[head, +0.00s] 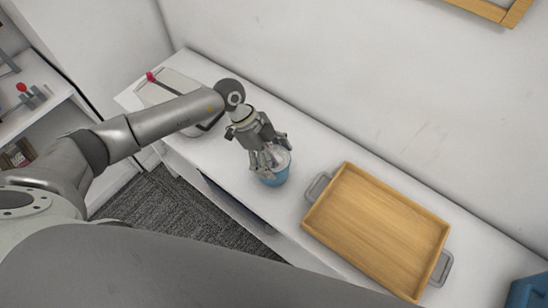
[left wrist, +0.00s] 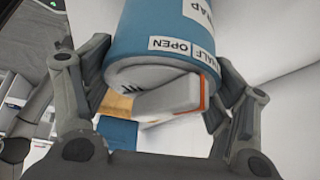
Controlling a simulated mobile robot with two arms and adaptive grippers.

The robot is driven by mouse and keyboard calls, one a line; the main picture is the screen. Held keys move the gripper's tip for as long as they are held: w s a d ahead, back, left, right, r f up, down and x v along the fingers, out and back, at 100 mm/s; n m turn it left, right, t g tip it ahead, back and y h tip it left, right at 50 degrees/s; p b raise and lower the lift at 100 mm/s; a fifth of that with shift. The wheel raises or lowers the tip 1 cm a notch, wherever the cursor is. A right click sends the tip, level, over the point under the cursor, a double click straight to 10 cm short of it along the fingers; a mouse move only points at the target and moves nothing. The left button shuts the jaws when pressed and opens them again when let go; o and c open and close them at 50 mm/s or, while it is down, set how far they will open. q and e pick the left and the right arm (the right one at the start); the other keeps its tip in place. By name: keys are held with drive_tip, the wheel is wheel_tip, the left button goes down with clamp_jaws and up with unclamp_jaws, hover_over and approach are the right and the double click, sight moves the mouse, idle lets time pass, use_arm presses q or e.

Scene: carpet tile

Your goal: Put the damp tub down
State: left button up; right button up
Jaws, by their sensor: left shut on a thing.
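The tub (head: 275,179) is blue with a pale top, and my left gripper (head: 267,157) is shut on it from above. In the head view the tub is over the white surface (head: 228,168), left of the wooden tray. I cannot tell whether its base touches the surface. In the left wrist view the blue tub (left wrist: 140,35) sits between the two fingers of my left gripper (left wrist: 158,80). I cannot tell whether the tub is damp. My right gripper is not in view.
A wooden tray (head: 372,235) with grey handles lies empty right of the tub. A blue object (head: 527,292) is at the lower right edge. An item with a red knob (head: 151,76) stands at the surface's far left.

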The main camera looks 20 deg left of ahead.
use_arm(q)
drive_tip(key=shift+f, duration=0.4)
drive_tip(key=o, duration=1.2)
drive_tip(key=shift+c, duration=0.2)
drive_tip(key=s+b+v, duration=0.1)
drive_tip(key=v, duration=1.1)
drive_tip(key=shift+w, duration=0.45)
drive_tip(key=shift+d+r, duration=0.1)
drive_tip(key=shift+d, duration=0.05)
